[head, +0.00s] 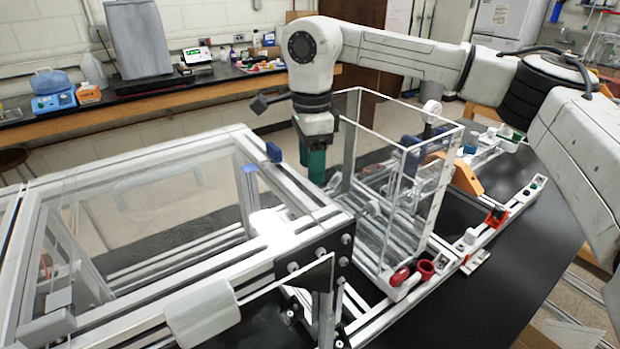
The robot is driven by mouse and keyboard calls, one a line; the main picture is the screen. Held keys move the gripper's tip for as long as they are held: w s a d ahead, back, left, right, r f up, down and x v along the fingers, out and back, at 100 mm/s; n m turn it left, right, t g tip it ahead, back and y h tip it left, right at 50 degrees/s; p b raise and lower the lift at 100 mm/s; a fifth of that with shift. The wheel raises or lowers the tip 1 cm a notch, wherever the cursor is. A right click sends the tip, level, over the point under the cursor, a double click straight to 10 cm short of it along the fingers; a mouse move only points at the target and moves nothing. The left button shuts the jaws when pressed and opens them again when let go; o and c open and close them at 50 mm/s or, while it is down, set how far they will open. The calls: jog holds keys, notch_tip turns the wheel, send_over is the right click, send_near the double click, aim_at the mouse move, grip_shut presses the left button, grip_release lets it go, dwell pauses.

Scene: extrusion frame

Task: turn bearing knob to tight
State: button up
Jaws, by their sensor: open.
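My gripper (313,166) hangs down at the end of the arm, left of the clear box and behind the frame's near corner. Its fingers are too small and partly hidden to make out in detail. No knob is labelled, so I cannot tell which is the bearing knob. A red knob (400,277) and a red ring-shaped part (425,268) sit at the clear box's near foot. A blue knob (273,152) is on top of the extrusion frame (170,262). My gripper is apart from all of these.
The open-topped clear box (436,195) stands right of my gripper, with tall walls. Rails carry an orange bracket (466,178) and a red-black part (496,216) at the right. The black tabletop (480,312) is bare at the front right. A cluttered bench (185,96) stands behind.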

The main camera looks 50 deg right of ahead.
jog(key=shift+f+p, duration=0.4)
jog(key=shift+f, duration=2)
jog(key=c, duration=1)
grip_shut()
